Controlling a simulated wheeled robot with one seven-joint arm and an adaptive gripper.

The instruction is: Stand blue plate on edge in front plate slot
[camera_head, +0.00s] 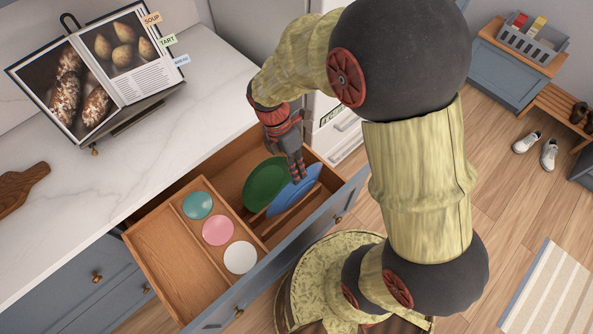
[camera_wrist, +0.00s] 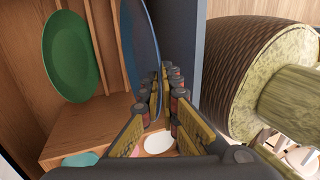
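The blue plate (camera_head: 295,192) stands on edge, leaning, at the front of the open drawer's right part, close to the drawer front. It also shows edge-on in the wrist view (camera_wrist: 142,38). My gripper (camera_head: 297,172) points down at the plate's upper rim. In the wrist view its fingers (camera_wrist: 165,92) lie close together on either side of the rim and look shut on it. The plate's lower edge is hidden, so I cannot tell how it sits in the front slot. The green plate (camera_head: 265,183) stands tilted behind it, and also shows in the wrist view (camera_wrist: 70,58).
The drawer (camera_head: 165,246) is pulled out. Teal (camera_head: 198,205), pink (camera_head: 217,230) and white (camera_head: 240,257) round items lie in its middle row. Wooden dividers (camera_wrist: 107,40) run beside the plates. The counter (camera_head: 120,180) holds a cookbook (camera_head: 100,70) and a board (camera_head: 20,185).

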